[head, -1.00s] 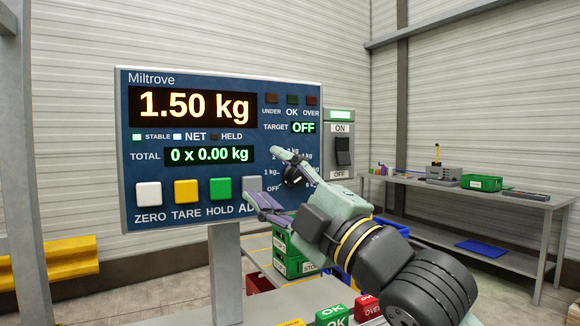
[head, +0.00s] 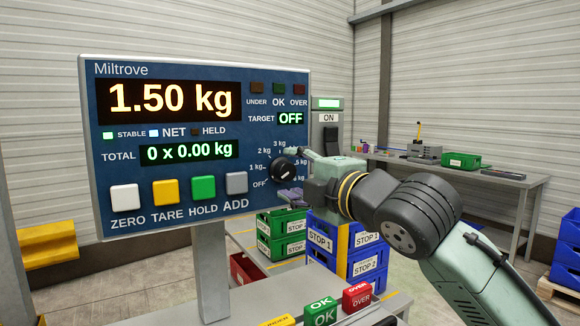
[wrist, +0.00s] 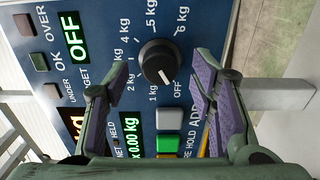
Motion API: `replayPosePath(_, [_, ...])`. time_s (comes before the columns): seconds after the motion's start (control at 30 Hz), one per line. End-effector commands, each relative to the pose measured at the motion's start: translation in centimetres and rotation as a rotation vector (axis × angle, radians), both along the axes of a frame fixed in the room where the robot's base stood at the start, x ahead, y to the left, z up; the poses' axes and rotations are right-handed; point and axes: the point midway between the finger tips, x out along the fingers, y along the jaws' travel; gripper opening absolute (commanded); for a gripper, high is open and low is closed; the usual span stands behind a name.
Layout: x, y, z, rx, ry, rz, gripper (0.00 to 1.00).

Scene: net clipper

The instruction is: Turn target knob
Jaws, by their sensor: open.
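The target knob (head: 283,168) is a round black dial at the right of the blue Miltrove scale panel (head: 105,180), ringed by marks from OFF to 6 kg. The target display (head: 291,118) reads OFF. In the wrist view the knob (wrist: 158,62) shows a white line pointing toward OFF. My gripper (head: 297,176) is open at the panel's right side, close to the knob. In the wrist view its purple-padded fingers (wrist: 158,75) stand on either side of the knob with gaps, apart from it. The finger depth relative to the knob is hard to tell.
A power switch box (head: 327,130) stands behind my gripper. Green and blue crates (head: 366,262) sit below. OK (head: 320,312) and OVER (head: 357,297) blocks stand at the front.

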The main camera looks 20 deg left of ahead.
Motion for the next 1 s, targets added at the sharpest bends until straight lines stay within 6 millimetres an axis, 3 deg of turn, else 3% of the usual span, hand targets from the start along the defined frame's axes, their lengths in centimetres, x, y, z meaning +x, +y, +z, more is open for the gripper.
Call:
replayPosePath(0.2, [1.03,1.36,0.03,-0.001,-0.001,0.0,0.51])
replayPosePath(0.47, [1.11,1.45,-0.02,0.0,-0.001,-0.001,0.51])
replayPosePath(1.0, [1.09,1.43,-0.02,0.001,-0.001,0.0,0.16])
